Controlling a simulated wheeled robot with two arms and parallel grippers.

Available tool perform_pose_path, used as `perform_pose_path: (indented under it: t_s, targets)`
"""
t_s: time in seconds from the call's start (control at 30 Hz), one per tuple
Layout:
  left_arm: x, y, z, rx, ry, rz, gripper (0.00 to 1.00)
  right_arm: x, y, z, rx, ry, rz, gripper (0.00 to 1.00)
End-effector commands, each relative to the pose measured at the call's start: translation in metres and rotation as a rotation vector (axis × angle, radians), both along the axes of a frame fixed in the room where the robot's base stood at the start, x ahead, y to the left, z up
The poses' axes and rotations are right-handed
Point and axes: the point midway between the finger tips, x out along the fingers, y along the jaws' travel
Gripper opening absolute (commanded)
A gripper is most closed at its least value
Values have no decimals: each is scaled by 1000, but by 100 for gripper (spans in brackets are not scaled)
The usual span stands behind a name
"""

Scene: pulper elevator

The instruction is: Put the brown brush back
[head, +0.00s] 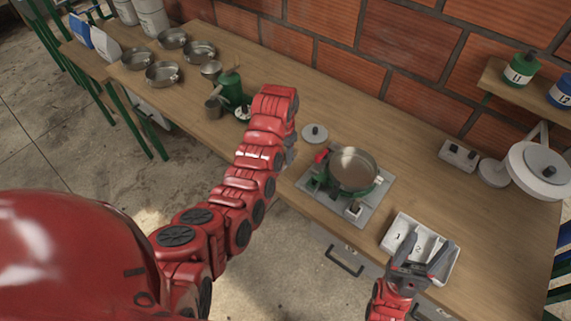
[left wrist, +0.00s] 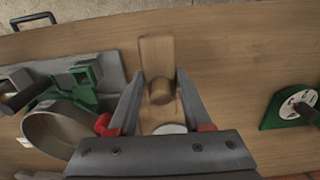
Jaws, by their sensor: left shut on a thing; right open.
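The brown brush (left wrist: 157,58) shows in the left wrist view as a light brown wooden piece with a darker round part, between the fingers of my left gripper (left wrist: 160,92). The left gripper is shut on it, above the wooden table. In the head view my left arm hides this gripper and the brush. My right gripper (head: 424,247) is open and empty over the white divided tray (head: 405,221) at the front right. No brush holder can be made out.
A pan (head: 353,169) sits on a green and grey burner unit, right of my left arm. A round lid (head: 315,133) lies behind it. A green device (head: 231,86) and several metal pans (head: 162,73) stand at left. A white scale (head: 540,170) stands at right.

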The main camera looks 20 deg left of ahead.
Motion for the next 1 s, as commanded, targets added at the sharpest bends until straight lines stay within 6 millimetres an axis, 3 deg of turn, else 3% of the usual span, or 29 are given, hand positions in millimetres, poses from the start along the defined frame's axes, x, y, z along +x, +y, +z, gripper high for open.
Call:
perform_pose_path:
  t_s: [0.37,0.7,1.0]
  targets:
    - [12,-5,0,-2,1,2,0,0,0,7,0,1,0,60]
    - [13,-5,-32,-1,-3,1,0,0,0,23,0,1,0,60]
    - [13,-5,-36,-1,-3,1,0,0,0,21,0,1,0,60]
